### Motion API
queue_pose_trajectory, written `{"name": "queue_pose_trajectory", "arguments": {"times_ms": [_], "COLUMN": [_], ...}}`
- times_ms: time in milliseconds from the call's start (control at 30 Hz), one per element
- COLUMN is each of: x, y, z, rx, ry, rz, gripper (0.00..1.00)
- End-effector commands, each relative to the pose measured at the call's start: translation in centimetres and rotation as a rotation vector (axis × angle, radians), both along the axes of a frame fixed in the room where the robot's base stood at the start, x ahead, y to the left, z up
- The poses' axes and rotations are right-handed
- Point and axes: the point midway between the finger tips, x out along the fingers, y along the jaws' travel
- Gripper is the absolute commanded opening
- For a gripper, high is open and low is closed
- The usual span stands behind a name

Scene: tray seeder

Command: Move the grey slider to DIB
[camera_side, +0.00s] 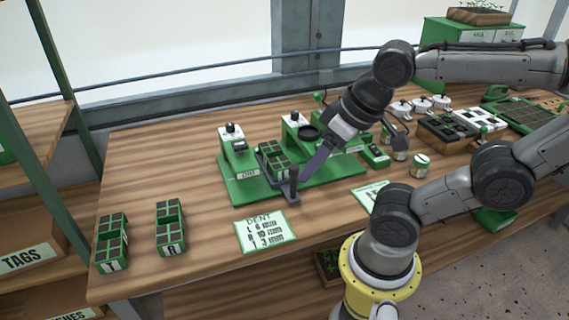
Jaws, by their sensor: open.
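The seeder machine (318,187) is a green base with two white-topped stations on the wooden bench. Its left station (233,140) bears a small label (247,173) that I cannot read surely. The grey slider cannot be made out; it may be hidden by my arm or too small. My gripper (289,187) is open, low at the front of the machine, with one long dark finger showing. A green cell tray (273,158) with dark soil sits right beside that finger at the left station. I cannot tell whether they touch.
Two green cell trays, one farther left (111,240) and one nearer (170,228), stand at the bench's left. A card headed DENT (265,231) lies in front of the machine. White-lidded pots (420,165) and dark trays (447,131) stand to the right.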

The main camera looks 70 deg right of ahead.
Motion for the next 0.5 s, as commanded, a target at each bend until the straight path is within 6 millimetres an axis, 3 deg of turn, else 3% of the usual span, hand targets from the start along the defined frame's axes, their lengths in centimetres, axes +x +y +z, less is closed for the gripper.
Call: {"name": "queue_pose_trajectory", "arguments": {"times_ms": [267,400,500], "x": [2.2,4.9,6.6], "y": [-1.6,-4.2,-6.2], "z": [3.8,5.1,5.2], "rx": [0.232,0.308,0.331], "ry": [0.143,0.244,0.299], "rz": [-0.64,-1.034,-1.23], "gripper": [0.61,0.61,0.61]}}
